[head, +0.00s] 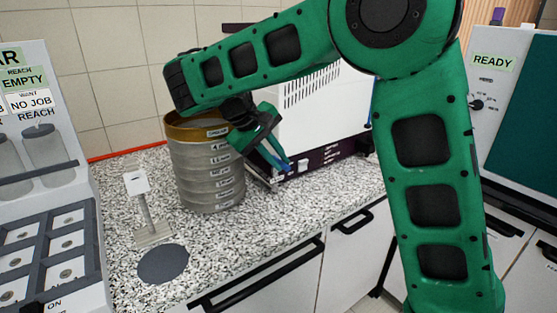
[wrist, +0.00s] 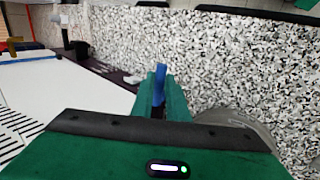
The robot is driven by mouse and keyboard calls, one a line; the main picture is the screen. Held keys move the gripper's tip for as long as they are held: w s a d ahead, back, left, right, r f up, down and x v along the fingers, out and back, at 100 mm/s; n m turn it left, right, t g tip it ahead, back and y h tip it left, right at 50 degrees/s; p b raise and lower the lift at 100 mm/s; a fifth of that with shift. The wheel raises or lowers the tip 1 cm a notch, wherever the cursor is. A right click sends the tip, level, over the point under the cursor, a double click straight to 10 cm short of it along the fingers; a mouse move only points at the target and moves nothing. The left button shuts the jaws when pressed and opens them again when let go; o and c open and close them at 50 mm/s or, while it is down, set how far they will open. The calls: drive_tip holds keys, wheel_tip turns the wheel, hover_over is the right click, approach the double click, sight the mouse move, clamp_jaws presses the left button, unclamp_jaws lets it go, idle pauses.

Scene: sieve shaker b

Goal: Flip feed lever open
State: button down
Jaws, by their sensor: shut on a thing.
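My gripper (head: 282,163) is low in front of the white machine (head: 325,108), by its dark lower front panel (head: 335,152). A slim blue piece (head: 289,163) shows at the fingertips; it looks like the feed lever, but its base is hidden. In the wrist view the blue piece (wrist: 160,82) stands upright between my green fingers (wrist: 157,100), which are shut on it. The lever's exact angle and pivot cannot be made out.
A sieve stack (head: 208,170) stands close to the left of my gripper. A small white stand (head: 137,184) and a dark disc (head: 163,264) are farther left on the speckled counter. A READY panel (head: 494,62) is at right. The counter front is mostly clear.

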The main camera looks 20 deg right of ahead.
drive_tip(key=shift+w+a+r, duration=0.1)
idle(0.4)
drive_tip(key=c, duration=1.7)
unclamp_jaws()
drive_tip(key=shift+v, duration=5.25)
drive_tip(key=shift+w, duration=0.1)
